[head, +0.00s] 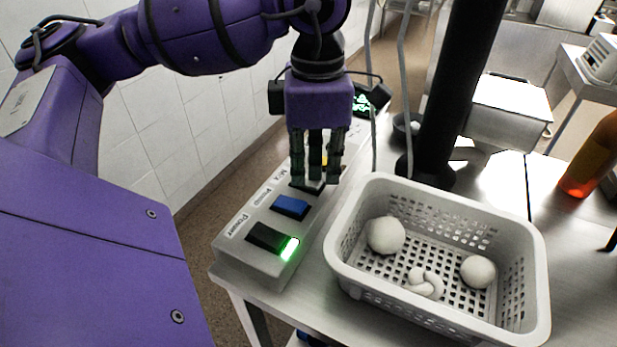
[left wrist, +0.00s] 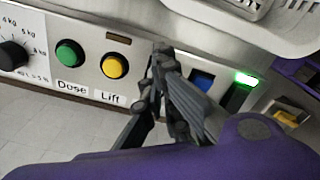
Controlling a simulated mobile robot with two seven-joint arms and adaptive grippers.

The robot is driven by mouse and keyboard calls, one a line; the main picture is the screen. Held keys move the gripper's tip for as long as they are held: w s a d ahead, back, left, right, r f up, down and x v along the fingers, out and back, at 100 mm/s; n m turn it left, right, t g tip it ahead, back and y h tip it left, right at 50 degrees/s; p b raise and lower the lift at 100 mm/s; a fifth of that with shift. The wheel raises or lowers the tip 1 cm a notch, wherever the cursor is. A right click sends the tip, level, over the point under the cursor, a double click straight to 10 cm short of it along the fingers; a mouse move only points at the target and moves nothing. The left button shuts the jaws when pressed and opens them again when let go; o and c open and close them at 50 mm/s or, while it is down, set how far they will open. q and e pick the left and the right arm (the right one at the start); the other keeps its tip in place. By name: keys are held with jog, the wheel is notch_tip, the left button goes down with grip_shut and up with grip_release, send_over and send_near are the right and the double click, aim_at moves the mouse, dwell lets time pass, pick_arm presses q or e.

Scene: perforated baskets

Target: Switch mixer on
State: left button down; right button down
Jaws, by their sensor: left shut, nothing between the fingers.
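A long grey control panel (head: 231,262) runs along the table's left edge. At its near end is a black rocker switch (head: 265,237) with a lit green lamp (head: 290,249), beside the label "Power". Behind it is a blue switch (head: 290,207); it also shows in the left wrist view (left wrist: 202,80). A dark switch (head: 307,187) lies further back beside the label "Mix", partly hidden by my left gripper (head: 314,182). My left gripper is shut and empty, pointing down at this switch; I cannot tell whether the fingertips (left wrist: 162,48) touch it. My right gripper is not in view.
A white perforated basket (head: 342,267) with several pale dough pieces stands right of the panel. A black column (head: 452,100) rises behind it. The wrist view shows a green button (left wrist: 69,53), a yellow button (left wrist: 114,66) and a black knob (left wrist: 13,55). An orange bottle (head: 592,160) stands far right.

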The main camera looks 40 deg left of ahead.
aim_at(315, 182)
pick_arm(q)
jog(key=shift+f, duration=0.2)
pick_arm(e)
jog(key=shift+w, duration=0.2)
pick_arm(q)
jog(key=shift+f, duration=0.1)
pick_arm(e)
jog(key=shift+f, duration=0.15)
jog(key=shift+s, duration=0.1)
